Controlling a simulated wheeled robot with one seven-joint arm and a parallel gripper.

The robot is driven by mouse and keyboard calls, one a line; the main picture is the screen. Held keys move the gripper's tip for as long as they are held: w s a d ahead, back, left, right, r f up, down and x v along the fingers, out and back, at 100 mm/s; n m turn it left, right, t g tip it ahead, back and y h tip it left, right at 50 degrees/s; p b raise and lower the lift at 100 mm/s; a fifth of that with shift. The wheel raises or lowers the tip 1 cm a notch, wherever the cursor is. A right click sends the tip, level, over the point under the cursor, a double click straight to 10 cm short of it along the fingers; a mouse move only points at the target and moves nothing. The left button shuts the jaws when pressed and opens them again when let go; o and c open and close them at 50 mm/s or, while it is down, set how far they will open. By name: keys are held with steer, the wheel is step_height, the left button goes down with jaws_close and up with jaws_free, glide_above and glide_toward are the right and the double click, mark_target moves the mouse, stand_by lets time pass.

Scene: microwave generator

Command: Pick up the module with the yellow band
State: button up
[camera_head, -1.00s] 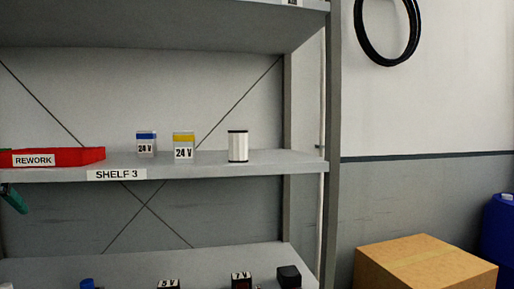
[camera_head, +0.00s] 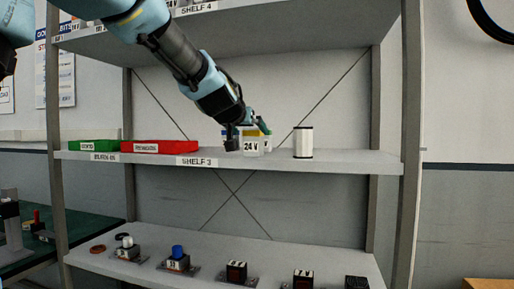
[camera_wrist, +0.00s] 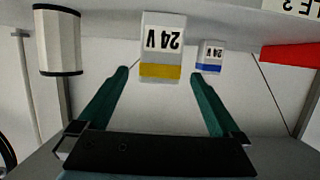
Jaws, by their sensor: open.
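The module with the yellow band (camera_head: 251,147) stands upright on shelf 3, a pale block marked 24 V, partly hidden behind my gripper (camera_head: 248,131). In the wrist view, which is upside down, the yellow-band module (camera_wrist: 161,46) appears between and just beyond the two teal fingertips of my gripper (camera_wrist: 159,75). The fingers are spread wide and empty. I see no contact with the module. A similar module with a blue band (camera_wrist: 210,57) stands close beside it; my gripper mostly hides it in the head view.
A white cylinder with black ends (camera_head: 303,142) stands right of the modules on shelf 3 (camera_head: 345,161). A red bin (camera_head: 160,146) and a green bin (camera_head: 93,146) sit to the left. Shelf 4 (camera_head: 310,20) hangs above. Several devices stand on the lower shelf.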

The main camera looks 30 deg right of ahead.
steer(key=x, duration=0.5)
steer(key=shift+w+d, duration=0.25)
steer(key=shift+w, duration=0.05)
jaws_close()
stand_by(0.6)
